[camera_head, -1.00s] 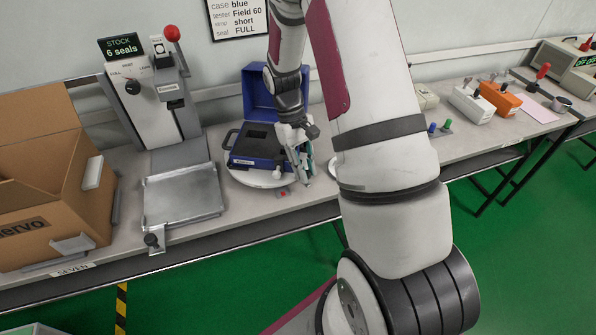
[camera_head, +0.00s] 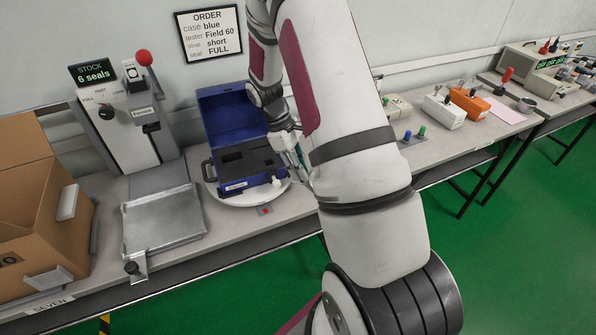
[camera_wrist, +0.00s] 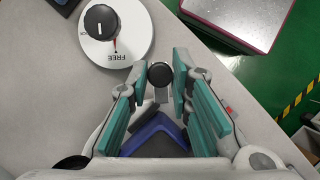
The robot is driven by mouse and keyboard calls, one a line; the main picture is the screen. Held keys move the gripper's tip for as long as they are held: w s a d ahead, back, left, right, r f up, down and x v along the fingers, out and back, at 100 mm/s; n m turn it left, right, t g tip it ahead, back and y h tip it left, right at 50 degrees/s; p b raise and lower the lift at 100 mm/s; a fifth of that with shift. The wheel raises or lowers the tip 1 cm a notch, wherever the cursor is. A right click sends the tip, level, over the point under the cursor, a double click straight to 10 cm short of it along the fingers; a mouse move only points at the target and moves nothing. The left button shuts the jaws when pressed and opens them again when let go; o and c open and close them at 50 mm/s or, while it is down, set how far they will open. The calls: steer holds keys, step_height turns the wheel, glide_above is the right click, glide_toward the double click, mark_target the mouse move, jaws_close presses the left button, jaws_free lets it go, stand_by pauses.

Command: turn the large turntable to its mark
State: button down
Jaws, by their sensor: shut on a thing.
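The large turntable (camera_head: 235,200) is a white round plate on the bench, with an open blue case (camera_head: 238,168) on it. A small red mark (camera_head: 265,210) shows on the bench at its front edge. My gripper (camera_head: 300,168) is at the right side of the turntable, partly hidden by my arm. In the wrist view, my gripper's teal fingers (camera_wrist: 160,80) close on a black-topped peg (camera_wrist: 159,73). A blue corner of the case (camera_wrist: 155,130) shows between the fingers. Whether the turntable lines up with its mark cannot be told.
A round dial labelled FREE (camera_wrist: 118,40) with a black knob stands close by. A metal tray (camera_head: 163,220) and a lever press (camera_head: 125,125) are to the left, beside a cardboard box (camera_head: 35,210). Grey and orange testers (camera_head: 468,101) stand farther right.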

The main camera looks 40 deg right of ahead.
steer(key=shift+w+d+n, duration=0.15)
steer(key=shift+d+n, duration=0.1)
steer(key=shift+n, duration=0.05)
stand_by(0.4)
steer(key=c, duration=1.5)
jaws_free()
steer(key=shift+o, duration=0.2)
steer(key=shift+w, duration=0.1)
steer(key=v, duration=1.2)
steer(key=shift+a, duration=0.1)
